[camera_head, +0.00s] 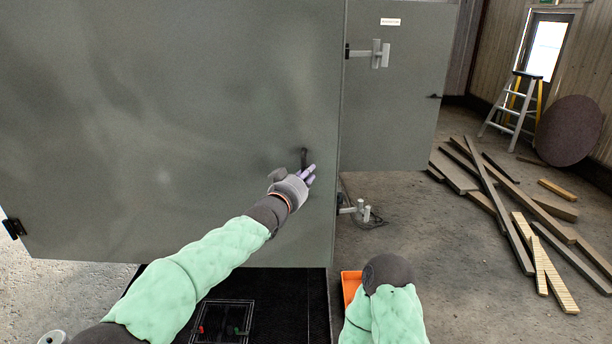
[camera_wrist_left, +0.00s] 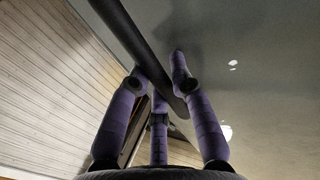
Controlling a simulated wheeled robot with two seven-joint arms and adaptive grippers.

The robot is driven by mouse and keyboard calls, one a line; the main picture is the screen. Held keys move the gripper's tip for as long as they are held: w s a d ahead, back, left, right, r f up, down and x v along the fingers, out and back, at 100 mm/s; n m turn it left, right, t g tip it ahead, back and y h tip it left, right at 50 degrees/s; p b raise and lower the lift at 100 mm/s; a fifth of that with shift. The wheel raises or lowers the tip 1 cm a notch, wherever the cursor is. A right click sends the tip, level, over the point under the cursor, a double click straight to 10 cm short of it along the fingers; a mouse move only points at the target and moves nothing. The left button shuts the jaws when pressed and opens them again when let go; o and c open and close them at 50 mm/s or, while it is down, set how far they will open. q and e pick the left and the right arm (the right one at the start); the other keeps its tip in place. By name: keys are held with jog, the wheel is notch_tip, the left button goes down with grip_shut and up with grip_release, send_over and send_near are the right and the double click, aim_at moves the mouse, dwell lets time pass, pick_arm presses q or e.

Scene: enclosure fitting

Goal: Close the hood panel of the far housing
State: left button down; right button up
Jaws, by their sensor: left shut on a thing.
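A large grey panel (camera_head: 150,110) fills the left and middle of the head view. It has a black handle (camera_head: 304,157) near its right edge. My left gripper (camera_head: 309,175) is at this handle. In the left wrist view its purple fingers (camera_wrist_left: 160,92) are shut around the dark bar of the handle (camera_wrist_left: 128,35), close to the grey surface. A second grey panel (camera_head: 400,110) with a white label and a latch (camera_head: 380,53) shows behind, to the right. I cannot tell which housing each panel belongs to. My right arm shows at the bottom, but its gripper does not.
An orange tray (camera_head: 350,281) lies beside my right arm. A black mat (camera_head: 285,300) is below the large panel. Loose planks (camera_head: 500,210), a stepladder (camera_head: 515,105) and a round brown disc (camera_head: 569,131) are at the right. Concrete floor (camera_head: 430,250) lies bare between the panels and planks.

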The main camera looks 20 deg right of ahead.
pick_arm(q)
jog(key=shift+w+a+r, duration=0.2)
jog(key=shift+a+r, duration=0.1)
jog(key=shift+r, duration=0.3)
jog(key=c, duration=1.1)
grip_release()
jog(key=shift+w, duration=0.1)
jog(key=shift+w+d+f, duration=0.25)
jog(key=shift+w+f, duration=0.05)
jog(key=shift+w, duration=0.1)
jog(key=shift+d+f, duration=0.1)
jog(key=shift+f, duration=0.1)
pick_arm(e)
jog(key=shift+w+d+f, duration=0.1)
jog(key=shift+w+d, duration=0.05)
jog(key=shift+w, duration=0.2)
pick_arm(q)
jog(key=shift+s+f, duration=0.1)
jog(key=shift+f, duration=0.1)
jog(key=shift+s, duration=0.15)
